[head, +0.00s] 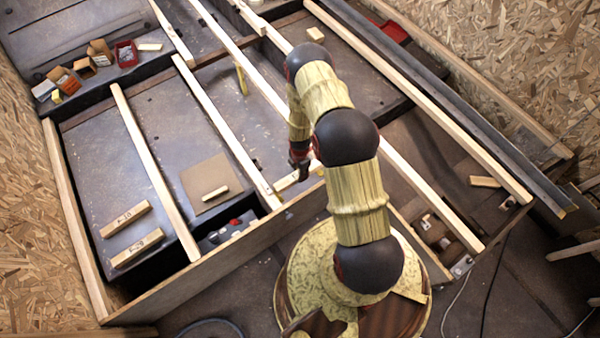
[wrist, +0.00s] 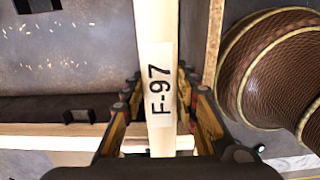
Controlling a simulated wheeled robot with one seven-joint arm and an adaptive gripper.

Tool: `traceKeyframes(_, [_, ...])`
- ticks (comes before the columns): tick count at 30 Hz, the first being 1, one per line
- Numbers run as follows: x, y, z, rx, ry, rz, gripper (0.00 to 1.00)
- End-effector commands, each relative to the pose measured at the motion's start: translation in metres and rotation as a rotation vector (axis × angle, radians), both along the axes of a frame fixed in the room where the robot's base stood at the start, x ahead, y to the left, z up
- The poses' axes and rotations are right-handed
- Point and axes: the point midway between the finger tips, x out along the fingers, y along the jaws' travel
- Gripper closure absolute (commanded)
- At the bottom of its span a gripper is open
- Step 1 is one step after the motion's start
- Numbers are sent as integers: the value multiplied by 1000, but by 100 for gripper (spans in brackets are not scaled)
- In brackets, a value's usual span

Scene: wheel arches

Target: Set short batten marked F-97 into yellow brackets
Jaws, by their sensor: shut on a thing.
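The short batten marked F-97 (wrist: 158,45) is pale wood and runs upright through the middle of the wrist view, its black label readable. My gripper (wrist: 160,100) is shut on it, with yellow and dark fingers along both sides. In the head view my gripper (head: 299,163) points down near the front board, with part of the pale batten (head: 287,182) showing below it. A narrow yellow upright piece (head: 241,79) stands between the long rails; I cannot tell whether it is one of the yellow brackets. My arm and fingers hide part of the batten.
Two other marked short battens (head: 125,218) (head: 137,248) lie on the left panel. A small block lies on a tan square (head: 190,176). Long pale rails (head: 155,170) divide the bay. Small boxes and a red bin (head: 126,54) stand at the back left.

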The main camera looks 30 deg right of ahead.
Motion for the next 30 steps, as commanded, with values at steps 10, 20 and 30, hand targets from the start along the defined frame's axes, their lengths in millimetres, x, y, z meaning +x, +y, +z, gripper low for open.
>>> traceKeyframes(10, [0, 0, -34, 0, 0, 0, 100])
traceKeyframes(20, [0, 0, -63, 0, 0, 0, 100])
traceKeyframes(30, [0, 0, -67, 0, 0, 0, 100])
